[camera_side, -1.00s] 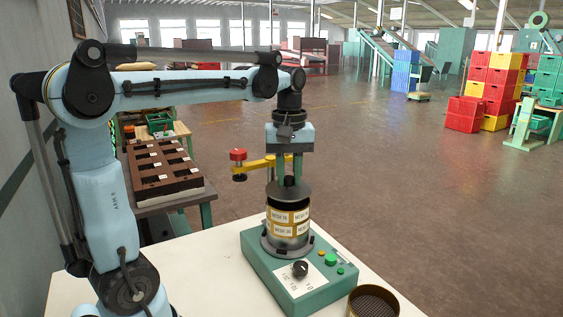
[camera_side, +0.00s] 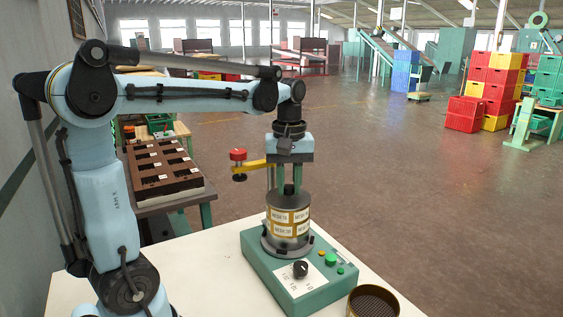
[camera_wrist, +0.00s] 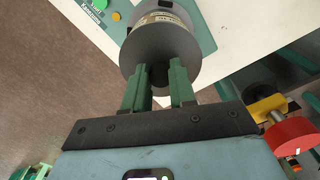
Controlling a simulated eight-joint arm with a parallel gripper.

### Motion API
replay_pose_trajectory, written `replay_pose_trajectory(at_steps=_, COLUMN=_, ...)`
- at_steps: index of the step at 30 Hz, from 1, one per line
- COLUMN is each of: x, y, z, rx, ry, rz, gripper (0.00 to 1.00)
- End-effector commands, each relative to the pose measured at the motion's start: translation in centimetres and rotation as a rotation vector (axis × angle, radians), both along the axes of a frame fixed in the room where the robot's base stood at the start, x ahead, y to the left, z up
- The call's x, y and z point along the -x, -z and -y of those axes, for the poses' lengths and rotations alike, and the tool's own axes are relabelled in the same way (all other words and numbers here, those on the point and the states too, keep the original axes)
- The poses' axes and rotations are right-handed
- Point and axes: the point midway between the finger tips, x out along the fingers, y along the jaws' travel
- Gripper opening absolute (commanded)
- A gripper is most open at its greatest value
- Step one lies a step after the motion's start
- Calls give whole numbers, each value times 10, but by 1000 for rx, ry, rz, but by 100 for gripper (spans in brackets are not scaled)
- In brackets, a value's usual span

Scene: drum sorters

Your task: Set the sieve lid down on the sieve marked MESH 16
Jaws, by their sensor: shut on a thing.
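My gripper (camera_side: 288,188) points straight down over the sieve stack (camera_side: 288,222). It is shut on the sieve lid, a dark grey disc (camera_side: 289,199), by its small central knob. In the wrist view the lid (camera_wrist: 160,45) sits level between me and the stack, and the fingers of my gripper (camera_wrist: 159,76) flank the knob. The lid is at the top of the stack and looks in contact with the upper sieve; a small gap cannot be ruled out. The brass sieves bear white MESH labels, too small to read surely.
The stack stands on a green shaker base (camera_side: 300,280) with a black knob and green buttons. A yellow clamp arm with a red knob (camera_side: 238,155) is close left of my gripper. A loose brass sieve (camera_side: 374,302) lies front right. A brown rack (camera_side: 160,170) stands behind left.

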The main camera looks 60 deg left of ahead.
Motion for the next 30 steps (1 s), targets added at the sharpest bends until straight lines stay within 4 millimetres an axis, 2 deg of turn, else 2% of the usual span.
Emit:
replay_pose_trajectory(at_steps=2, x=0, y=2, z=0, rx=0, ry=0, rz=0, gripper=0)
replay_pose_trajectory(at_steps=3, x=0, y=2, z=0, rx=0, ry=0, rz=0, gripper=30)
replay_pose_trajectory(at_steps=8, x=0, y=1, z=0, rx=0, ry=0, rz=0, gripper=54)
replay_pose_trajectory(at_steps=20, x=0, y=-4, z=0, rx=0, ry=0, rz=0, gripper=55)
replay_pose_trajectory(at_steps=23, x=0, y=-14, z=0, rx=0, ry=0, rz=0, gripper=55)
replay_pose_trajectory(at_steps=30, x=0, y=-53, z=0, rx=0, ry=0, rz=0, gripper=55)
